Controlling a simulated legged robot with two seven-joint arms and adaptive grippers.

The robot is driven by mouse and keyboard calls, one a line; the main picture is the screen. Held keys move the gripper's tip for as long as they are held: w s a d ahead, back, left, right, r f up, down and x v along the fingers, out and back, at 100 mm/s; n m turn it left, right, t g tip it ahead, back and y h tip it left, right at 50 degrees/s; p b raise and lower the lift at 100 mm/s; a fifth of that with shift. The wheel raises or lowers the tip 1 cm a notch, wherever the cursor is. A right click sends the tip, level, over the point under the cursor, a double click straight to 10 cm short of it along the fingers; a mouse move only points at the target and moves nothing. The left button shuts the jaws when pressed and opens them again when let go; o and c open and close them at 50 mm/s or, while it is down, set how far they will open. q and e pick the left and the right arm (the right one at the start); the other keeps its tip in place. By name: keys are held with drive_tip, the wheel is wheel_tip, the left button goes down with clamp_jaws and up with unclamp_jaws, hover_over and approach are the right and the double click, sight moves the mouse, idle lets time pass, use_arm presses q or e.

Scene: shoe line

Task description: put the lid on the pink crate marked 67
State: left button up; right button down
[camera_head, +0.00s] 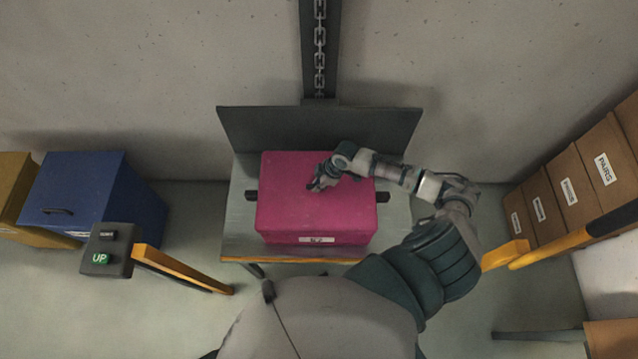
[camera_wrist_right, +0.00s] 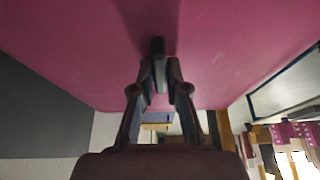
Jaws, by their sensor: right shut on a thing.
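The pink crate (camera_head: 282,238) stands on a grey table, with a white label reading 67 on its front. The pink lid (camera_head: 285,185) covers its top and looks level with it. I cannot tell whether the lid is fully seated or slightly above the rim. My right gripper (camera_head: 318,185) is over the middle of the lid. In the right wrist view the right gripper (camera_wrist_right: 158,80) is shut on a dark grip part against the pink lid surface (camera_wrist_right: 240,50). The gripper hides part of the lid. My left gripper is not in view.
The grey table (camera_head: 240,200) has a dark upright panel (camera_head: 270,125) behind the crate. A control box marked UP (camera_head: 107,250) is at front left. A blue cabinet (camera_head: 85,190) stands at left. Brown PAIRS boxes (camera_head: 570,185) line the right, near a yellow rail (camera_head: 550,248).

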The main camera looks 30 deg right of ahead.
drive_tip(key=shift+d+f, duration=0.15)
drive_tip(key=shift+d, duration=0.2)
drive_tip(key=shift+d+f, duration=0.1)
drive_tip(key=shift+f, duration=0.1)
use_arm(q)
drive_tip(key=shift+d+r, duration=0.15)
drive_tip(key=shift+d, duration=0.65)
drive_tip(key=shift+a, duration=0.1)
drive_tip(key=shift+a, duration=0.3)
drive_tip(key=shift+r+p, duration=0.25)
drive_tip(key=shift+p, duration=0.1)
use_arm(e)
drive_tip(key=shift+f, duration=0.1)
drive_tip(key=c, duration=0.7)
unclamp_jaws()
